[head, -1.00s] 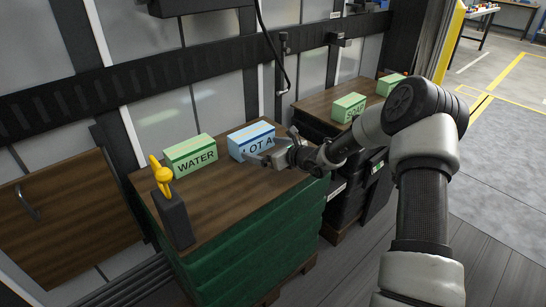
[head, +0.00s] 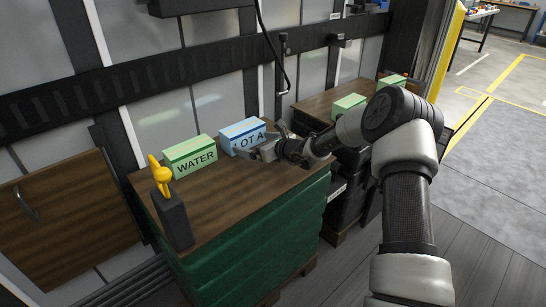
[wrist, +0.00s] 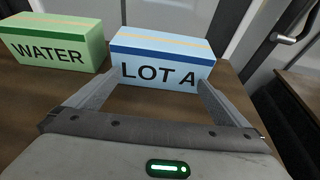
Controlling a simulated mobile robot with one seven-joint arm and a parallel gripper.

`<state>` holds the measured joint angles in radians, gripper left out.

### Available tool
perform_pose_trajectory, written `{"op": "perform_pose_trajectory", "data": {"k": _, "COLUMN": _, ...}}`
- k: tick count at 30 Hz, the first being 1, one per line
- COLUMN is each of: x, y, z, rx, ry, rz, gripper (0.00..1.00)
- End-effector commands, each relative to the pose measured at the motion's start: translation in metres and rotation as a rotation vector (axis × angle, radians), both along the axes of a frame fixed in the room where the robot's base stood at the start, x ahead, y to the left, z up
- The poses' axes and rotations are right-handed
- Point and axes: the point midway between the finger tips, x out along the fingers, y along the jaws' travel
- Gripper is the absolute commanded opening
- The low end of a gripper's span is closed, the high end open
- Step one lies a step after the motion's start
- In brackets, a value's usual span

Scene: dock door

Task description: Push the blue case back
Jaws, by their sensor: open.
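The blue case (head: 240,133), marked LOT A, stands upright on the brown wooden top of a green-wrapped stack (head: 235,230), to the right of the green WATER case. In the wrist view the blue case (wrist: 160,60) is straight ahead, its front face towards me. My gripper (head: 252,153) is low at the front of the blue case, its jaws open and spread about as wide as the case. In the wrist view the fingertips of my gripper (wrist: 157,82) reach the case's lower front corners. Whether they touch it is hard to tell.
The green WATER case (head: 190,155) stands close on the left. A dark block with a yellow handle (head: 172,200) is at the front left of the top. Further right, green boxes (head: 346,107) stand on another stack. A wall with a dark rail (head: 130,85) runs behind.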

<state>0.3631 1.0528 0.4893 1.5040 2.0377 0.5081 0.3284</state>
Motion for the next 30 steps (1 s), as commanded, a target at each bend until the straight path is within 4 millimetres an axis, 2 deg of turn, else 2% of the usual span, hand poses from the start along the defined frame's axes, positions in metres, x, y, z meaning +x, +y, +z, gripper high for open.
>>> {"op": "perform_pose_trajectory", "data": {"k": 10, "x": 0.014, "y": 0.012, "z": 0.001, "rx": 0.001, "ry": -0.002, "rz": 0.002, "gripper": 1.00}}
{"op": "perform_pose_trajectory", "data": {"k": 13, "x": 0.013, "y": 0.010, "z": 0.001, "rx": 0.000, "ry": -0.001, "rz": 0.002, "gripper": 1.00}}
{"op": "perform_pose_trajectory", "data": {"k": 30, "x": -0.022, "y": -0.016, "z": 0.000, "rx": 0.000, "ry": 0.001, "rz": 0.000, "gripper": 1.00}}
